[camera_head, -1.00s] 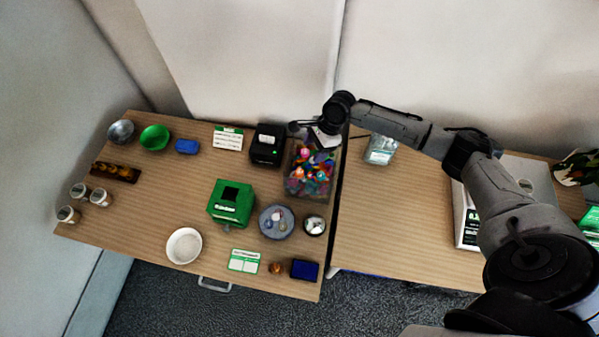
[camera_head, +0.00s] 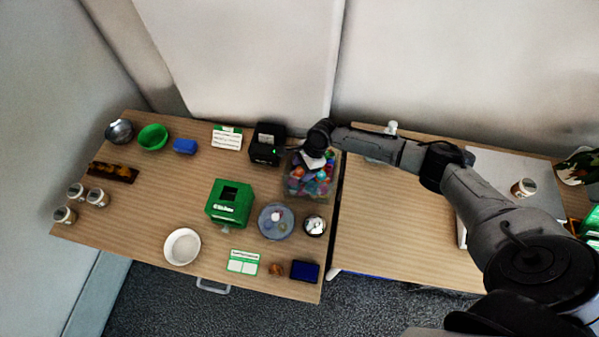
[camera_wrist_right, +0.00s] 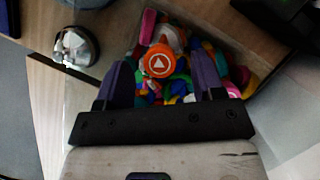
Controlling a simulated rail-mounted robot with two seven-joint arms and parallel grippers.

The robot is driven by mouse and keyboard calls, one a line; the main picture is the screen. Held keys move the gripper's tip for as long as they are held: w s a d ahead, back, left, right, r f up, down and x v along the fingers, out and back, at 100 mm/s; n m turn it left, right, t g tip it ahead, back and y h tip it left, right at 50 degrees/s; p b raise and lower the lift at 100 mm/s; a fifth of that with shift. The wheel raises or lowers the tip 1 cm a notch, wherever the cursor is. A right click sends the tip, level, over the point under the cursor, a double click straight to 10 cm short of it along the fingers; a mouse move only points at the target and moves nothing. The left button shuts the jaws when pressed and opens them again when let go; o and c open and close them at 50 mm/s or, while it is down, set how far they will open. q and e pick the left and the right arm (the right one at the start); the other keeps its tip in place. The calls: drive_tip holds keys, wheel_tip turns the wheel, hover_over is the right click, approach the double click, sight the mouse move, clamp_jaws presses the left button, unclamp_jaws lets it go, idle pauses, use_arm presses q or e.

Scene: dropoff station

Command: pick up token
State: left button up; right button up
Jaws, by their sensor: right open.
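An orange round token (camera_wrist_right: 159,61) with a white triangle shows in the right wrist view, on top of a clear bin (camera_head: 291,191) full of small colourful pieces. My right gripper (camera_wrist_right: 161,80) is open, with its two dark purple fingers on either side of the token's lower part in that view. Nothing is between the fingers that I can see held. In the head view my right gripper (camera_head: 314,160) is over the back part of the bin and hides some pieces. How far the fingertips are above the token is hard to tell. My left gripper is not in view.
A black printer-like box (camera_head: 267,146) stands close left of the bin. A green box (camera_head: 230,203) stands further left. A gap separates the two tables at the bin's right.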

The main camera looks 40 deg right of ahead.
drive_tip(key=shift+f, duration=0.2)
drive_tip(key=shift+f, duration=0.1)
drive_tip(key=c, duration=1)
drive_tip(key=shift+a+r, duration=0.1)
drive_tip(key=shift+r, duration=0.55)
drive_tip(key=r, duration=0.1)
drive_tip(key=r+p, duration=0.1)
drive_tip(key=s+r, duration=0.1)
drive_tip(key=shift+d+r, duration=0.3)
drive_tip(key=shift+r, duration=0.1)
drive_tip(key=s+d+r+p, duration=0.2)
drive_tip(key=s+d+r, duration=0.2)
drive_tip(key=s, duration=0.5)
drive_tip(key=shift+a+v, duration=0.2)
drive_tip(key=shift+v, duration=0.9)
